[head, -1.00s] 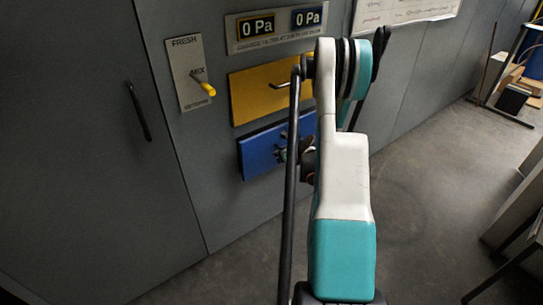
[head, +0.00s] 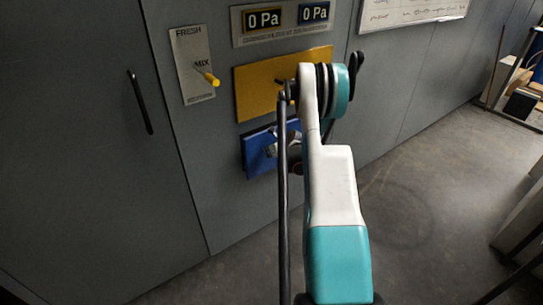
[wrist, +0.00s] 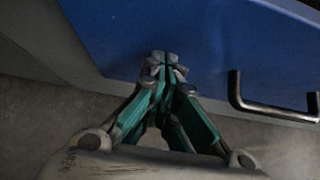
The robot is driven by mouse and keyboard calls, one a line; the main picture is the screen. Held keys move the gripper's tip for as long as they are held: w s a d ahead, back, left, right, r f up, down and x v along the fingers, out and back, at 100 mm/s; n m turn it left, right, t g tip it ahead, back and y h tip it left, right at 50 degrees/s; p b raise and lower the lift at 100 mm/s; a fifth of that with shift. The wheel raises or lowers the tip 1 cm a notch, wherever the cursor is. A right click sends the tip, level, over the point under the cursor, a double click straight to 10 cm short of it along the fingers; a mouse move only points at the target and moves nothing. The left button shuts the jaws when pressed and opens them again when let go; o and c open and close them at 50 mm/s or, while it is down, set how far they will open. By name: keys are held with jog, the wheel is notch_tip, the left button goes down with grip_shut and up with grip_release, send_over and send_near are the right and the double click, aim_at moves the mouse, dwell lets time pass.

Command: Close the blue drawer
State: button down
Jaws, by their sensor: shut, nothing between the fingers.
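The blue drawer (head: 256,157) is below the yellow drawer in the head view, partly behind my arm. Its blue front (wrist: 225,40) fills the upper part of the wrist view, with a dark bar handle (wrist: 275,109) at the right. My gripper (wrist: 165,62) is shut and empty, its fingertips together in front of the blue front, left of the handle. I cannot tell whether they touch it. In the head view the gripper is largely hidden by my arm. How far the drawer stands out is not clear.
The yellow drawer (head: 257,90) is right above the blue one. A lever panel (head: 190,45) with a yellow-tipped lever (head: 208,78) is to the left, pressure displays (head: 285,18) above. A door handle (head: 139,102) is at far left. The floor (head: 415,190) at right is clear.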

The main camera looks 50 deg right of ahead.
aim_at(264, 145)
jog(key=w, duration=0.2)
jog(key=w+d, duration=0.1)
jog(key=w, duration=0.1)
jog(key=shift+w, duration=0.3)
jog(key=shift+w+d+r, duration=0.1)
jog(key=shift+w+r, duration=0.05)
